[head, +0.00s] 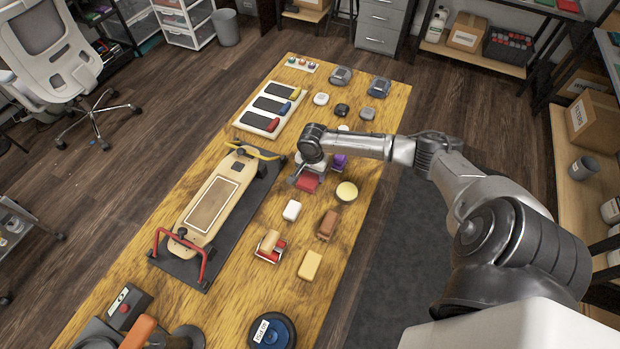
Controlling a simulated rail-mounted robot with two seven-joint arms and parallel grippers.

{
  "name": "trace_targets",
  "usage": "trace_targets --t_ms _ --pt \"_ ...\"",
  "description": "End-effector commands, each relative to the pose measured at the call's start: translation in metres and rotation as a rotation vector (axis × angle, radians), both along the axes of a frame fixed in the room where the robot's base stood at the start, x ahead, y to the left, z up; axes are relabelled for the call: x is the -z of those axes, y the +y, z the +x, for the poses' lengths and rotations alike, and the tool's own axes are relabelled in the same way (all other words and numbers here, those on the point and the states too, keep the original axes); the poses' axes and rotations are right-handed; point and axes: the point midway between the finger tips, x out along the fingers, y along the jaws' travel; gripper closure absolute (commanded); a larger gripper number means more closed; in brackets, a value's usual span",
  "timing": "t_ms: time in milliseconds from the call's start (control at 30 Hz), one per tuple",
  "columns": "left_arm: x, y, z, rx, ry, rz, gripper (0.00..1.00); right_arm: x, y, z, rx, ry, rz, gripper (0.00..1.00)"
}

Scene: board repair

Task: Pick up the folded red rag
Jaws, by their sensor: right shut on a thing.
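The folded red rag (307,183) is on the wooden table, right of the skateboard deck. My right gripper (306,176) points down over it and is shut on it; the gripper and wrist hide the rag's far part. Whether the rag touches the table I cannot tell. My left gripper is not in the head view.
A purple item (339,163) and a round yellow tin (346,192) sit close right of the rag. A white block (291,211) lies nearer. A skateboard deck (212,205) lies on a dark mat to the left. Bare tabletop (215,319) shows at the near end.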

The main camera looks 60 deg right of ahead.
Motion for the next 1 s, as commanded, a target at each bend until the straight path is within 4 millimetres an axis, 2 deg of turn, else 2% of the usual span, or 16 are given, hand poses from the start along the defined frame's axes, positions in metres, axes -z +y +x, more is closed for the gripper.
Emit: trace_targets --t_ms 367,567,800,1000 --pt "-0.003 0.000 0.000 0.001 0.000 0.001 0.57 -0.009 0.000 0.000 0.000 -0.001 0.000 0.54" --pt "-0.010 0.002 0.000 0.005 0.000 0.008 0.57 -0.041 -0.001 0.001 -0.001 -0.003 0.000 0.54" --pt "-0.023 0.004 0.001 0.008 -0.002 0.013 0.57 -0.069 0.008 -0.046 -0.004 0.005 -0.002 0.54" --pt "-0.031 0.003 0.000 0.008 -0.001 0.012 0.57 -0.088 0.014 -0.077 -0.002 0.005 -0.001 0.54"
